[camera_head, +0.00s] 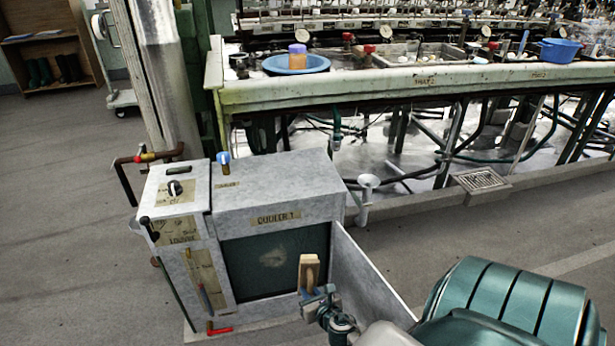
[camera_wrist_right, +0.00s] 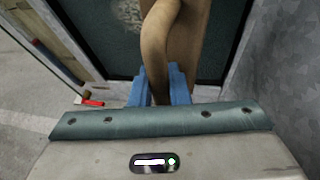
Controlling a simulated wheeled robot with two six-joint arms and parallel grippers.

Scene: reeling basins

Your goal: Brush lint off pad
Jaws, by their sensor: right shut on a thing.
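My right gripper (camera_head: 318,293) is shut on a wooden brush (camera_head: 309,268), held upright in front of the cooler's open front. In the right wrist view, the blue fingers (camera_wrist_right: 160,90) grip the brush's brown handle (camera_wrist_right: 157,45). The dark green pad (camera_head: 245,262) fills the front of the cooler (camera_head: 290,190) marked COOLER 1. A pale lint patch (camera_head: 273,257) lies near the pad's middle, left of the brush; it also shows in the wrist view (camera_wrist_right: 127,14). Whether the brush touches the pad cannot be told. My left gripper is not in view.
The cooler's door panel (camera_head: 362,275) stands open to the right of the brush. A red handle (camera_head: 219,330) sits low at the cooler's left front. Behind are a drain funnel (camera_head: 368,182) and a long basin bench (camera_head: 450,83).

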